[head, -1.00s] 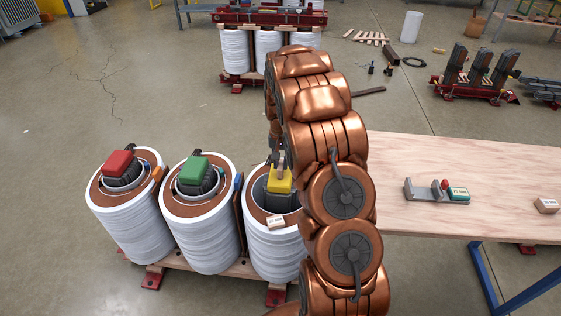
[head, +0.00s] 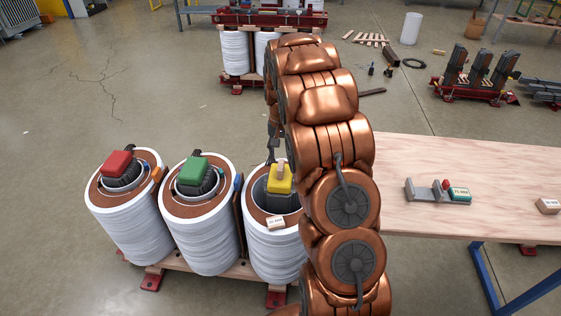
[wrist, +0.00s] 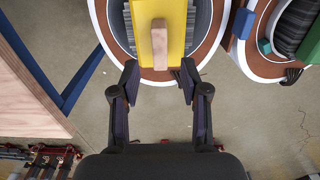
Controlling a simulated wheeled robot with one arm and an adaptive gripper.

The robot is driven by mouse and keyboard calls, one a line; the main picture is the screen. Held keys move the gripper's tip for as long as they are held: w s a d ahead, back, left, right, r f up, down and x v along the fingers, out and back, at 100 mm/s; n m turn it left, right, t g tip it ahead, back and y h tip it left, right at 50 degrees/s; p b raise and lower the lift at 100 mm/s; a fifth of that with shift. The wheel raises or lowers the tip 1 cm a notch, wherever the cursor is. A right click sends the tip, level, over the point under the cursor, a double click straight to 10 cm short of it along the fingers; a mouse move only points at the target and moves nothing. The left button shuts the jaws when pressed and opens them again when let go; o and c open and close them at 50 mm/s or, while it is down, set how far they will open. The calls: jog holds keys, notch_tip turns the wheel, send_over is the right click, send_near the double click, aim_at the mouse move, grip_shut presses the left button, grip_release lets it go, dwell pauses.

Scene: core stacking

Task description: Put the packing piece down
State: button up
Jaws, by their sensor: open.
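A small tan wooden packing piece (head: 281,169) rests on top of the yellow block (head: 279,184) at the right-hand coil (head: 273,246). In the wrist view the packing piece (wrist: 159,45) lies lengthwise on the yellow block (wrist: 176,38), just beyond my fingertips. My gripper (wrist: 160,80) is open and empty, its two fingers apart on either side of the line of the piece. In the head view my gripper (head: 272,150) is just above and behind the piece, partly hidden by my arm.
Two more coils stand to the left, with a red block (head: 117,163) and a green block (head: 193,171). A small labelled block (head: 275,222) lies on the right coil's front rim.

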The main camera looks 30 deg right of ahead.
aim_at(281, 165)
notch_tip(281, 165, up, 7)
jog(key=s+a+r+n, duration=0.2)
jog(key=s+a+r, duration=0.2)
jog(key=s+a, duration=0.3)
jog(key=s+a+n, duration=0.2)
jog(key=s+a, duration=0.3)
jog(key=s, duration=0.5)
jog(key=s+a+n+g, duration=0.1)
jog(key=s+a+n, duration=0.1)
jog(key=s+a, duration=0.4)
jog(key=s+a+n, duration=0.2)
jog(key=s+a, duration=0.4)
jog(key=s, duration=0.9)
jog(key=shift+r+g+b, duration=0.15)
jog(key=shift+g+b, duration=0.25)
notch_tip(281, 165, up, 9)
jog(key=p, duration=0.8)
jog(key=shift+f+p, duration=0.2)
jog(key=shift+p, duration=0.1)
